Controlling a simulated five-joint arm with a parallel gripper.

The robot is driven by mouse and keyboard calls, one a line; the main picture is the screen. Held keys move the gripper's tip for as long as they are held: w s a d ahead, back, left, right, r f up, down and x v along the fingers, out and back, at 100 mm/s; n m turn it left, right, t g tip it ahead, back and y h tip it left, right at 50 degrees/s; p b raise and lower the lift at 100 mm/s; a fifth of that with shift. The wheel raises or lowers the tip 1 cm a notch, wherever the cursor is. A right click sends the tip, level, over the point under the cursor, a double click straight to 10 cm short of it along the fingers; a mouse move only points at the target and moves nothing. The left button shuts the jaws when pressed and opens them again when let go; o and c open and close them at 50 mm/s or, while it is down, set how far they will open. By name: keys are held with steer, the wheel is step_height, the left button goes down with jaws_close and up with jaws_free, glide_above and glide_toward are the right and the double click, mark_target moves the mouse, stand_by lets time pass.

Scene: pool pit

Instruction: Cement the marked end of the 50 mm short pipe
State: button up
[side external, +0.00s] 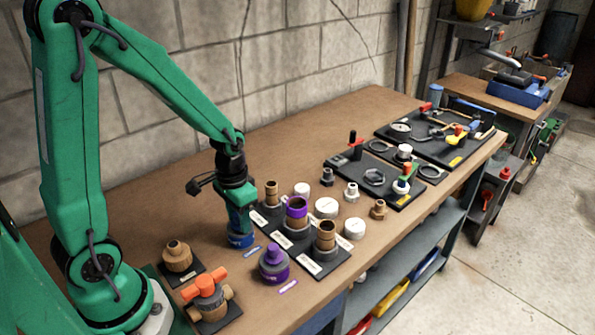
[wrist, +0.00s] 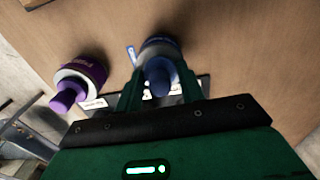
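A blue cement can (side external: 240,240) stands on the bench directly under my gripper (side external: 240,222). In the wrist view, the blue can (wrist: 160,48) and its knobbed lid show between the fingers of my gripper (wrist: 161,80). The fingers look apart around the knob; contact is not clear. A purple can (side external: 273,265) stands to the right of the blue can, and also shows in the wrist view (wrist: 82,75). A brown pipe with a purple band (side external: 296,214) stands upright on a labelled black mat. A brown pipe (side external: 326,238) and a thinner one (side external: 271,194) stand beside it. Which pipe is 50 mm is unreadable.
White caps (side external: 327,207) and small fittings stand behind the pipes. An orange-handled valve (side external: 206,292) and a brown fitting (side external: 177,256) are near the front left. A black tool tray (side external: 440,150) lies farther back. The bench's back left is bare.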

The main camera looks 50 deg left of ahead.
steer(key=shift+c, duration=0.5)
steer(key=shift+c, duration=1.3)
steer(key=shift+r, duration=0.1)
steer(key=shift+r, duration=3.6)
steer(key=w+d+r, duration=0.4)
steer(key=w+d, duration=0.2)
steer(key=w, duration=0.1)
steer(key=shift+w+d+r, duration=0.25)
